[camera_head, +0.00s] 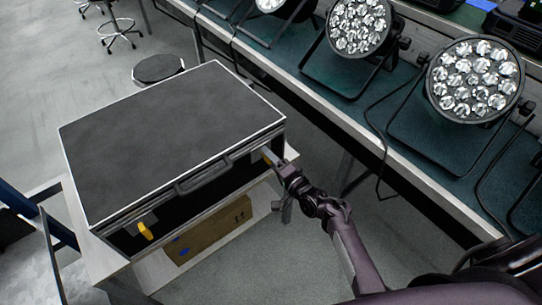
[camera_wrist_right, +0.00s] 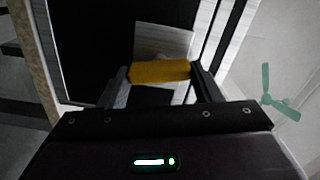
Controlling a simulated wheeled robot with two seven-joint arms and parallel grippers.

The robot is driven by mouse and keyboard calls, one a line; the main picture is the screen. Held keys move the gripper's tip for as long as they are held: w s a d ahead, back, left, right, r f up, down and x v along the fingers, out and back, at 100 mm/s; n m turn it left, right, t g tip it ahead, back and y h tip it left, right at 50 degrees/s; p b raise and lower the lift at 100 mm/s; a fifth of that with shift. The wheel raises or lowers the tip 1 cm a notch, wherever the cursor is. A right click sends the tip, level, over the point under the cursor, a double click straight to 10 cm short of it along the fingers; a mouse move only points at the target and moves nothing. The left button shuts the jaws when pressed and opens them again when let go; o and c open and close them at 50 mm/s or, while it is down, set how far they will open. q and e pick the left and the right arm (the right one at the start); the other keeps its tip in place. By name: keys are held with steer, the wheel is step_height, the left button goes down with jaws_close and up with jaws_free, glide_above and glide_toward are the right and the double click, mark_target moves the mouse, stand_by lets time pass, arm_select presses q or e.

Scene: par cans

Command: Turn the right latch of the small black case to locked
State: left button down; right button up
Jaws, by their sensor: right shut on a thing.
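The small black case (camera_head: 170,140) lies closed on a light stand, its handle (camera_head: 203,177) on the front side. My right gripper (camera_head: 270,158) reaches the right part of that front side. In the wrist view my right gripper (camera_wrist_right: 160,78) is shut on the yellow right latch (camera_wrist_right: 160,72), one finger at each end of it. In the head view the gripper mostly hides this latch. The left latch (camera_head: 145,231) is yellow and stands out, slightly tilted, near the case's left front corner. My left gripper is not in view.
A long bench (camera_head: 420,170) with several par cans (camera_head: 475,80) runs along the right, with cables hanging off its edge. A cardboard box (camera_head: 212,232) sits below the case on the stand (camera_head: 100,260). A stool (camera_head: 158,68) stands behind.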

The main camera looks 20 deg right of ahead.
steer(key=shift+m+p, duration=0.45)
steer(key=shift+m, duration=0.85)
steer(key=shift+f+m, duration=0.1)
steer(key=shift+m, duration=0.2)
steer(key=o, duration=1)
steer(key=v, duration=0.7)
steer(key=shift+s+d, duration=0.2)
steer(key=shift+s, duration=0.15)
